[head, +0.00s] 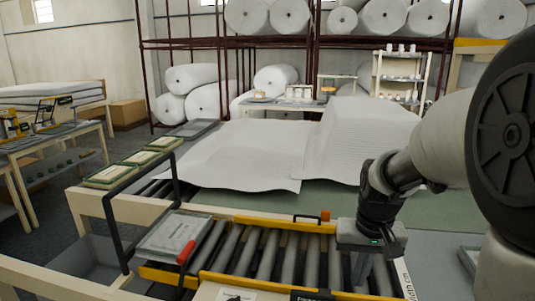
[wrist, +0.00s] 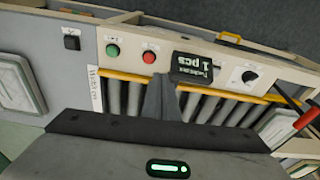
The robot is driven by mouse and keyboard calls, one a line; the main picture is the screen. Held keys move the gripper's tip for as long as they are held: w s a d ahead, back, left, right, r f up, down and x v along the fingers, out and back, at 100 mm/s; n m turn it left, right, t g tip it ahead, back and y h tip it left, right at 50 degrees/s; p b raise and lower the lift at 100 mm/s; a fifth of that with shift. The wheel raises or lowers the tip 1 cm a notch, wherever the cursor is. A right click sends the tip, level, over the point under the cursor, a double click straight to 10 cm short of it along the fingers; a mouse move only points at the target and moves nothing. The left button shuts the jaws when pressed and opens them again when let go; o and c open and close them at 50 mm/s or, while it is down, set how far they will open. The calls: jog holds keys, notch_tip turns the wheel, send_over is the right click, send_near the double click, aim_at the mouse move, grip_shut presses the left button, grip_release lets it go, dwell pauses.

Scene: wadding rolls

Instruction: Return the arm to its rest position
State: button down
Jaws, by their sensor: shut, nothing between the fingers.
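My gripper (head: 365,277) hangs at the end of my arm on the right side of the head view, pointing down over the right part of the roller conveyor (head: 268,252). In the wrist view my gripper (wrist: 161,90) shows its fingers together in front of the rollers (wrist: 200,106), with nothing held between them. How far the fingertips are above the rollers is hard to tell.
A clear-topped packet (head: 175,236) lies at the conveyor's left end near a black frame with a red handle (head: 186,252). A control panel with a green button (wrist: 113,50), red button (wrist: 149,57) and display (wrist: 192,67) borders the rollers. White wadding sheets (head: 245,152) lie behind.

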jog(key=s+a+r+t, duration=0.2)
jog(key=s+r, duration=0.3)
jog(key=s, duration=0.3)
jog(key=s+a+r+n+t, duration=0.1)
jog(key=s+a+r, duration=0.3)
jog(key=s, duration=0.4)
jog(key=shift+r+n+t, duration=0.3)
jog(key=shift+r+t, duration=0.2)
jog(key=shift+r, duration=0.3)
